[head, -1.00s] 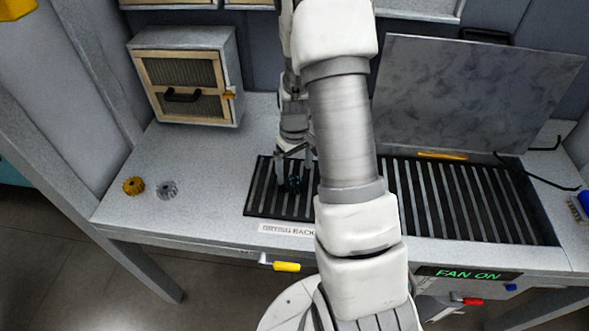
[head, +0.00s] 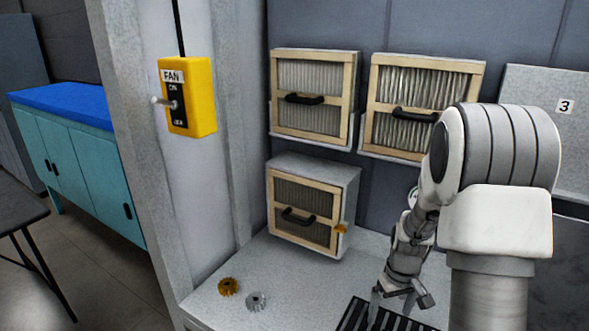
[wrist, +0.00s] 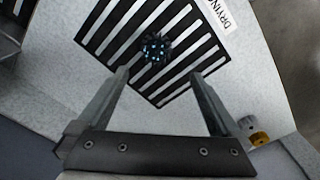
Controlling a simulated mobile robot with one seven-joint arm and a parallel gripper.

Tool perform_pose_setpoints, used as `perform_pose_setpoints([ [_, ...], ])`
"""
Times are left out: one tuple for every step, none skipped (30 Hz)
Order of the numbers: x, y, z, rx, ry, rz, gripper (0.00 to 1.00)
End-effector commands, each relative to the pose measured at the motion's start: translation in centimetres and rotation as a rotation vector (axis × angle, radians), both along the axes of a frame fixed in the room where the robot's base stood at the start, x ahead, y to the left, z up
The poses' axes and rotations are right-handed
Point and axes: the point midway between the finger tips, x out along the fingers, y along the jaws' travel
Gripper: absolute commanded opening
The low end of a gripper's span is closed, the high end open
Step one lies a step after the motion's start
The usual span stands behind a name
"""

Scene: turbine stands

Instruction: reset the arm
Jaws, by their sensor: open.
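My gripper (head: 400,300) is at the lower right of the head view, pointing down above the dark slatted drying rack (head: 358,318). In the wrist view my gripper (wrist: 160,78) has its two fingers spread wide with nothing between them. A dark gear-like part with pale blue spots (wrist: 155,48) lies on the slatted rack (wrist: 105,28) beyond the fingertips, apart from them. My arm covers part of the bench at the right of the head view.
A yellow fan switch (head: 188,97) is on the left post.

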Motion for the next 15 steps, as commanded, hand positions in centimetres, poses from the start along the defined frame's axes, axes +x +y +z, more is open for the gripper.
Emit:
perform_pose_setpoints([
  [0.0, 0.6, 1.9, -0.002, -0.025, -0.002, 1.00],
  [-0.1, 0.9, 2.9, -0.004, -0.036, -0.005, 1.00],
  [-0.3, 1.4, 4.4, -0.004, -0.052, -0.010, 1.00],
  [-0.5, 1.8, 5.4, -0.004, -0.065, -0.014, 1.00],
  [-0.7, 2.2, 6.5, -0.005, -0.078, -0.018, 1.00],
  [-1.1, 2.7, 7.8, -0.004, -0.092, -0.023, 1.00],
  [-1.3, 3.1, 8.7, -0.004, -0.105, -0.026, 1.00],
  [-1.6, 3.5, 9.7, -0.005, -0.117, -0.030, 1.00],
  [-2.1, 4.0, 10.9, -0.004, -0.132, -0.034, 1.00],
  [-2.5, 4.3, 11.8, -0.004, -0.144, -0.039, 1.00],
  [-2.9, 4.7, 12.7, -0.004, -0.156, -0.042, 1.00],
  [-3.5, 5.2, 13.8, -0.003, -0.170, -0.045, 1.00],
  [-3.9, 5.6, 14.6, -0.002, -0.182, -0.048, 1.00],
  [-4.4, 5.9, 15.4, -0.001, -0.195, -0.051, 1.00],
  [-5.1, 6.3, 16.4, -0.001, -0.211, -0.057, 1.00],
])
